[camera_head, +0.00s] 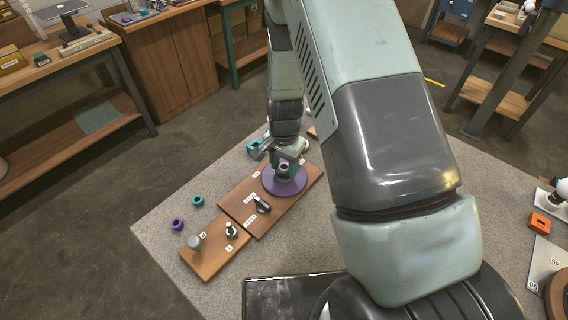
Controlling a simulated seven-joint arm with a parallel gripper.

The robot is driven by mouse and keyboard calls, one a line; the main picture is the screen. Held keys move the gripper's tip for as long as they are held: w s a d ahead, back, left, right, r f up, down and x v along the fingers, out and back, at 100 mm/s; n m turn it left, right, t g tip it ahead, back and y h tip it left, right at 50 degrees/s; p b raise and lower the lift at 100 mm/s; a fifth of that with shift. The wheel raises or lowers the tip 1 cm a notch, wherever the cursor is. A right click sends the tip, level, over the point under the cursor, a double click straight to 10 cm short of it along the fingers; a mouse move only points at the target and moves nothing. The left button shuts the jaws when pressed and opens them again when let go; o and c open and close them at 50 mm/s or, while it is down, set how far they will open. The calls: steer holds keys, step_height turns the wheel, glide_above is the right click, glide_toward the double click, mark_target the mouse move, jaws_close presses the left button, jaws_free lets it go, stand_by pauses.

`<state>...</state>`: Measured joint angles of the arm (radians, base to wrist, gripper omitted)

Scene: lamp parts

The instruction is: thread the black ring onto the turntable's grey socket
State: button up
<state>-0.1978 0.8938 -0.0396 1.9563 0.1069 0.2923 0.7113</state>
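The turntable (287,188) is a flat purple disc on the far right end of a wooden board. A small dark grey upright piece (283,170) stands at its middle, directly under my gripper. It looks like the socket, but I cannot separate socket from any black ring there. My gripper (283,163) points down over the disc's centre, very close to that piece. Its fingertips are small and partly hidden, so I cannot tell whether they are apart or hold the black ring. No black ring shows clearly elsewhere.
A teal ring (197,201) and a purple ring (178,224) lie on the grey mat left of the boards. The wooden board (240,208) carries a dark fitting (262,204). A smaller board (208,262) holds short posts. An orange block (540,222) lies at the right.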

steer(key=c, duration=0.7)
steer(key=shift+o, duration=0.2)
steer(key=shift+f, duration=0.1)
steer(key=m, duration=0.3)
steer(key=shift+a+f+m, duration=0.1)
steer(key=shift+m, duration=0.3)
steer(key=m, duration=0.3)
